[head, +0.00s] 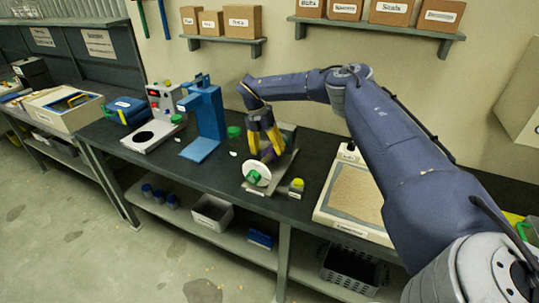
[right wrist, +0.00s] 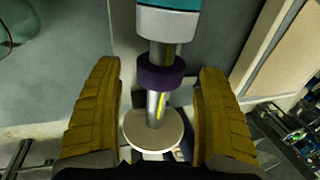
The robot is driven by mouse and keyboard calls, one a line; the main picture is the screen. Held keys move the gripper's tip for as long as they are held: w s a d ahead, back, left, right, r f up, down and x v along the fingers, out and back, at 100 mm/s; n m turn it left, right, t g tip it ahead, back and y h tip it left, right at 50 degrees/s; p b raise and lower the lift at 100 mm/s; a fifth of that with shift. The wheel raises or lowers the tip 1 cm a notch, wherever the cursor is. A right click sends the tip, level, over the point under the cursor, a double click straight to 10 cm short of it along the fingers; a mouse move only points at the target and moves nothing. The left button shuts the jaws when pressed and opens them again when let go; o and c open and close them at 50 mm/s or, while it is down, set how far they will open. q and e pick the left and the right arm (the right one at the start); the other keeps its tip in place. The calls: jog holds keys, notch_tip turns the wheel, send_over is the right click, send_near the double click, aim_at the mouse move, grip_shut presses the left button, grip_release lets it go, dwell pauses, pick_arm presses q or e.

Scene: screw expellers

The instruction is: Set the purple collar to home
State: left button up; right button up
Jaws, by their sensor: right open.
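The purple collar (right wrist: 161,72) is a dark ring around a metal shaft (right wrist: 156,108). In the head view the collar (head: 267,156) is small and partly hidden by my fingers. My right gripper (right wrist: 160,100) is open, with its yellow fingers on either side of the shaft and collar, apart from both. It also shows over the expeller in the head view (head: 264,146). My left gripper is not in view.
A blue press (head: 207,125) stands left of the expeller, and a tray of grainy material (head: 355,195) lies to its right. A small yellow-topped block (head: 297,186) is close by on the dark bench (head: 215,170). Shelves with boxes hang on the wall behind.

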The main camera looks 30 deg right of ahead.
jog(key=v, duration=0.9)
jog(key=shift+r, duration=0.35)
